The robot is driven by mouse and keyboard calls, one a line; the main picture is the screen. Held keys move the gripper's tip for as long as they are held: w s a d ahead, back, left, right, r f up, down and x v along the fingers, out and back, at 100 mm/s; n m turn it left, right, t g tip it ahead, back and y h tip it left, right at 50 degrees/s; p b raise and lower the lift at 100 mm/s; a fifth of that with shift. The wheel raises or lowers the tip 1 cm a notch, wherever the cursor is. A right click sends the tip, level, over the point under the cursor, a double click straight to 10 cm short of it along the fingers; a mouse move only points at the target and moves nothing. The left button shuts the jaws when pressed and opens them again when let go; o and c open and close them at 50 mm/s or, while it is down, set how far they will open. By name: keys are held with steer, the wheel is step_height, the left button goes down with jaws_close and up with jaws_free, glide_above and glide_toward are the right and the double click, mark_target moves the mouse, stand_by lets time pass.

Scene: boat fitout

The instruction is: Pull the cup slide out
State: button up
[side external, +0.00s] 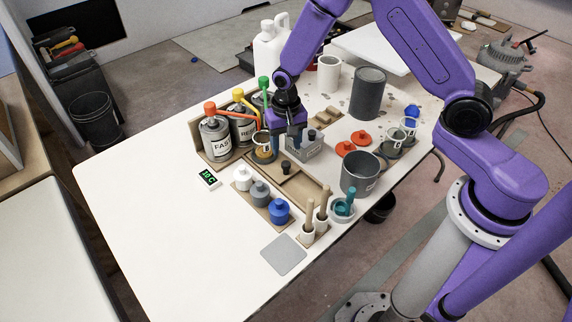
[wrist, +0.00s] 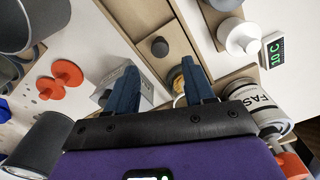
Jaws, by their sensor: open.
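The cup slide seems to be the wooden board with a dark round knob (side external: 286,167), lying in a shallow wooden frame (side external: 309,192) on the table. The knob (wrist: 159,47) also shows in the wrist view, just beyond my fingertips. A small cup with amber contents (side external: 263,154) stands at the slide's back end, by the pump cans. In the wrist view the cup (wrist: 176,78) is partly hidden behind my right-hand finger. My gripper (side external: 289,143) is open with its fingers pointing down, between the cup and a grey block (side external: 309,150). Its fingers (wrist: 160,74) hold nothing.
Pump cans (side external: 215,140) stand behind the cup. White, grey and blue (side external: 279,211) lidded pots line the slide's left side. A grey pot (side external: 360,174), orange lids (side external: 361,138) and brush holders (side external: 307,232) stand right and in front. The table's left part is clear.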

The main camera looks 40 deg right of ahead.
mark_target(286, 163)
step_height(286, 163, down, 9)
steer(key=shift+r, duration=0.1)
stand_by(0.3)
jaws_close()
